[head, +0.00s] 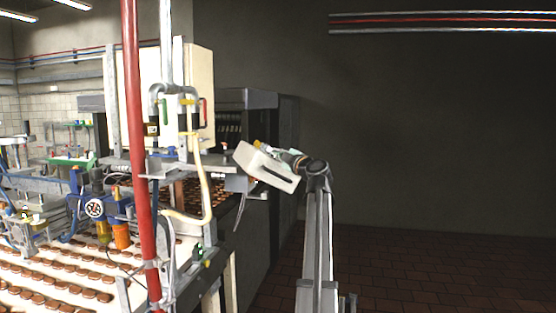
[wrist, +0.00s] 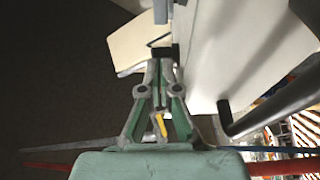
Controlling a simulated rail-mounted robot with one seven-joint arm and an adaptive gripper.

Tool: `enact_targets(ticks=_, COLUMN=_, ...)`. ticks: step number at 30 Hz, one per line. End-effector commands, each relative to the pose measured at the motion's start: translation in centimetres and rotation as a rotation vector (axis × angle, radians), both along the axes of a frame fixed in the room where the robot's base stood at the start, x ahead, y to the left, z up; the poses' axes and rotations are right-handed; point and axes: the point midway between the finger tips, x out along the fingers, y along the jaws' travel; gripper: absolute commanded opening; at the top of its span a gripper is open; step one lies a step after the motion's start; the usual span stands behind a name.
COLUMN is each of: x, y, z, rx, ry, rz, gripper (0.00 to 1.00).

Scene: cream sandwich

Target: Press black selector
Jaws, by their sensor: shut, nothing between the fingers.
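My gripper (wrist: 164,54) shows in the wrist view with its fingers together and nothing between them. Its dark fingertips are in front of a cream panel (wrist: 130,40), close to a small dark part at the panel's edge; I cannot tell whether they touch, or whether that part is the black selector. In the head view my gripper (head: 288,157) reaches left behind a tilted cream box (head: 258,165), which hides its fingertips. This box has a long black handle (head: 275,176) on the side facing the camera. I cannot clearly make out the black selector in either view.
A conveyor (head: 60,278) with rows of brown biscuits runs along the left. A red vertical pipe (head: 133,120) and a pale hose (head: 206,195) stand left of the box. A large pale surface (wrist: 225,50) and a black bar (wrist: 275,103) lie right of my gripper. Open floor is at right.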

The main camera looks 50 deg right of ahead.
Motion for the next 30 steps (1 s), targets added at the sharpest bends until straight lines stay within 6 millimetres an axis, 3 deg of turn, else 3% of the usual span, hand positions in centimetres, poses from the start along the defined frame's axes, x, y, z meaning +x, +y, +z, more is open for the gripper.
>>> enact_targets(ticks=30, x=-0.11, y=-0.42, z=-0.34, rx=-0.027, ry=-0.037, rz=0.076, gripper=0.0)
